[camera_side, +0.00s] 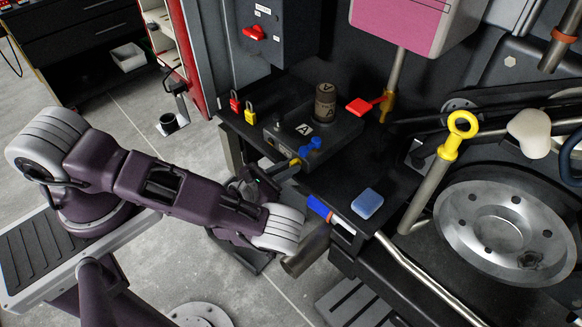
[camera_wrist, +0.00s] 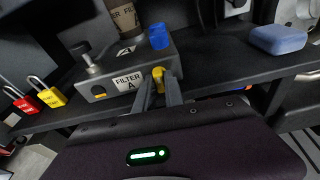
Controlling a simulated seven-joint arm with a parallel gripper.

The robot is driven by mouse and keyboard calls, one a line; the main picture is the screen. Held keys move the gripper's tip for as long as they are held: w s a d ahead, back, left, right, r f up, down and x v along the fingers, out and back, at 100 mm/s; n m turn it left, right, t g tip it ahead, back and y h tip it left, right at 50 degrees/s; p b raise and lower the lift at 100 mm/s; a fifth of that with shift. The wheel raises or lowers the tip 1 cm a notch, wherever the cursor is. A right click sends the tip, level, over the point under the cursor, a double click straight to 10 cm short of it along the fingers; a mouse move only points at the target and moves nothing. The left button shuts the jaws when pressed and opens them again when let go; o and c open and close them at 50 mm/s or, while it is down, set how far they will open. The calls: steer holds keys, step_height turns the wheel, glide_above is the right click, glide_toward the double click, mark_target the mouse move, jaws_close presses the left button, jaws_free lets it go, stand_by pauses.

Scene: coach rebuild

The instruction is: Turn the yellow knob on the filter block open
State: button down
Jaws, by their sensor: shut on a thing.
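The filter block (camera_wrist: 100,89) is a dark box with a "FILTER A" label, standing on a dark shelf. The yellow knob (camera_wrist: 159,76) is on its front face, right of the label. My gripper (camera_wrist: 160,84) is shut on the yellow knob, one finger on each side, partly hiding it. In the side view the block (camera_side: 335,129) stands right of my gripper (camera_side: 287,170), and a little yellow of the knob (camera_side: 295,162) shows at the fingertips. The knob's turn angle cannot be told. A blue knob (camera_wrist: 158,36) sits on top of the block's right end.
A red padlock (camera_wrist: 22,101) and a yellow padlock (camera_wrist: 50,95) are left of the block. A blue sponge-like block (camera_side: 367,203) lies on the shelf at right. A brown cylinder (camera_side: 325,102) labelled A stands on the block. A red-handled lever (camera_side: 362,106) is behind it.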

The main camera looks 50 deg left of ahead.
steer(key=m+y, duration=0.1)
steer(key=m, duration=0.3)
steer(key=shift+m, duration=0.3)
steer(key=shift+d, duration=0.1)
steer(key=m+y, duration=0.1)
steer(key=m, duration=0.4)
steer(key=shift+t+y, duration=0.4)
steer(key=m+t, duration=0.1)
steer(key=m, duration=0.4)
steer(key=shift+f+m+y, duration=0.15)
steer(key=shift+m+y, duration=0.25)
steer(key=c, duration=1.2)
jaws_free()
steer(key=shift+c, duration=0.2)
